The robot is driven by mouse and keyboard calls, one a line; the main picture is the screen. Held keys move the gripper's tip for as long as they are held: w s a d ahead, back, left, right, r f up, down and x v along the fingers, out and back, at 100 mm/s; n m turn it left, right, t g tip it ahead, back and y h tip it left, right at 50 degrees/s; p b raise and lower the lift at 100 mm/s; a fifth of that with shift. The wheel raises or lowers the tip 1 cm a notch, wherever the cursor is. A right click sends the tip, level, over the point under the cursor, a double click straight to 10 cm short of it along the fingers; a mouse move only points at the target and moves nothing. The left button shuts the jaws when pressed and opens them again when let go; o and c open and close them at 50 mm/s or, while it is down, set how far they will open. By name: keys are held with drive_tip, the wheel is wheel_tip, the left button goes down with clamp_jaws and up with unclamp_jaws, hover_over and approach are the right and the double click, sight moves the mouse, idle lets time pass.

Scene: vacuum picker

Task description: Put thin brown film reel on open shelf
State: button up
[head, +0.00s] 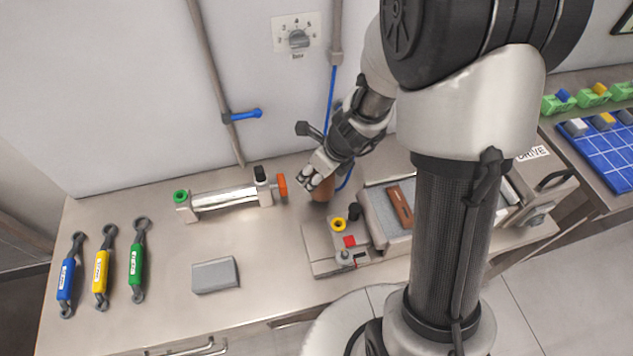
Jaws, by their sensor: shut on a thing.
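My gripper (312,181) is at the back middle of the metal bench, pointing down and to the left. It is shut on a brown rounded thing (323,191), of which only a small part shows below the fingers. I cannot tell from this view whether it is the thin brown film reel, or whether it touches the bench. A flat brown bar (400,207) lies on a grey pad to the right, partly next to my arm. No open shelf can be made out in this view.
A silver cylinder with an orange end (225,198) lies left of my gripper. A base with yellow and red knobs (322,250) stands in front. A grey block (215,275) and blue, yellow and green tools (101,272) lie left. A blue gridded tray (600,150) is far right.

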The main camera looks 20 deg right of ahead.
wheel_tip(320, 180, down, 3)
drive_tip(key=shift+r+b, duration=0.1)
drive_tip(key=shift+b, duration=0.65)
drive_tip(key=shift+r, duration=0.1)
drive_tip(key=o, duration=0.7)
drive_tip(key=shift+f, duration=0.25)
drive_tip(key=o, duration=0.5)
drive_tip(key=shift+c, duration=0.2)
